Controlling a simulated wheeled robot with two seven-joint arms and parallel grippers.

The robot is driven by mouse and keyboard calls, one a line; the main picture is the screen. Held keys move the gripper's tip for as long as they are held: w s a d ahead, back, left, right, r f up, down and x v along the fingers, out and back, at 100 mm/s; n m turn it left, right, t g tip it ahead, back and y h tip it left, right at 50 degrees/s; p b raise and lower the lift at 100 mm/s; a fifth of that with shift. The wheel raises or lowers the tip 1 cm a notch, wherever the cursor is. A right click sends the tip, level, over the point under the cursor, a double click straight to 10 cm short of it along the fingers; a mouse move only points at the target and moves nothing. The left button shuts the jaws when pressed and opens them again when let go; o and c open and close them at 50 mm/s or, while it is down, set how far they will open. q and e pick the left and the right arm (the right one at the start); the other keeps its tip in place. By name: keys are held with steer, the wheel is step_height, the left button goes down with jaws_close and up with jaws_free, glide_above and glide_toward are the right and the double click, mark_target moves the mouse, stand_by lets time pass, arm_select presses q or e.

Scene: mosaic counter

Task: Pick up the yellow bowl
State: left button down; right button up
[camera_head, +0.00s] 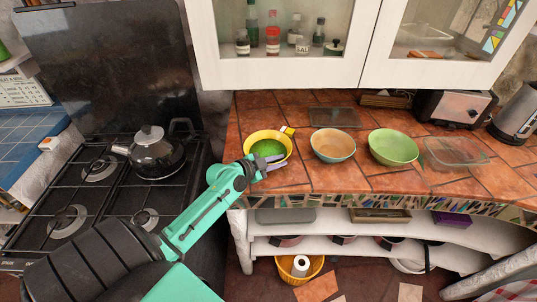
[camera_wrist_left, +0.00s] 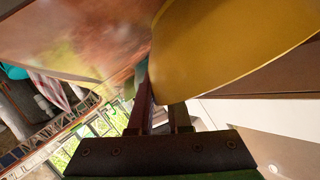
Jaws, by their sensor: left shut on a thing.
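The yellow bowl (camera_head: 267,135) is at the left end of the tiled counter, with green showing inside it. My left gripper (camera_head: 268,165) reaches it from the front left and is shut on its near rim. In the left wrist view the bowl's yellow side (camera_wrist_left: 228,45) fills the upper right, and the left gripper's fingers (camera_wrist_left: 160,112) meet its edge. I cannot tell whether the bowl touches the counter. My right gripper is not in view.
An orange bowl with a pale blue outside (camera_head: 333,146) and a green bowl (camera_head: 393,148) stand to the right, then a clear glass dish (camera_head: 456,153). A toaster (camera_head: 452,108) stands behind. A kettle (camera_head: 155,153) is on the stove at left. Cabinets (camera_head: 285,75) hang above.

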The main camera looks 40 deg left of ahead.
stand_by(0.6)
arm_select(q)
steer(key=shift+r, duration=0.25)
step_height(320, 180, up, 20)
steer(key=b, duration=0.2)
steer(key=shift+f, duration=0.25)
steer(key=shift+f, duration=0.1)
stand_by(1.1)
